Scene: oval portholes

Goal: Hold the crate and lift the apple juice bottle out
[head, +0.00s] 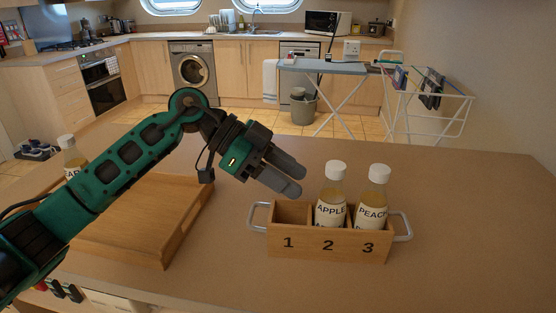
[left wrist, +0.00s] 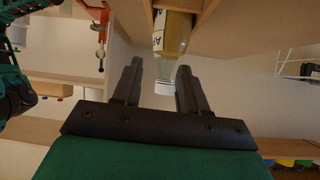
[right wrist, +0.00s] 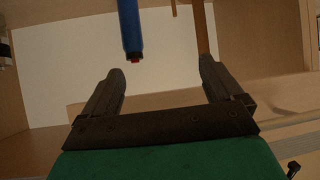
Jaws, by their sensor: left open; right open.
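The wooden crate (head: 330,247) stands on the table, with compartments numbered 1, 2 and 3 and a metal handle at each end. The apple juice bottle (head: 331,205) stands upright in compartment 2, white-capped. A peach bottle (head: 373,205) stands in compartment 3; compartment 1 looks empty. My left gripper (head: 296,182) is open and empty, above compartment 1 and left of the apple bottle's cap. In the left wrist view a bottle (left wrist: 171,38), upside down in the picture, has its cap beyond and between the open fingers. My right gripper (right wrist: 163,88) is open and empty, outside the head view.
A wooden tray (head: 135,225) lies on the table at left, partly behind my left arm. Another bottle (head: 72,155) stands behind it. The table right of the crate is clear. A blue object with a red tip (right wrist: 131,30) shows beyond my right fingers.

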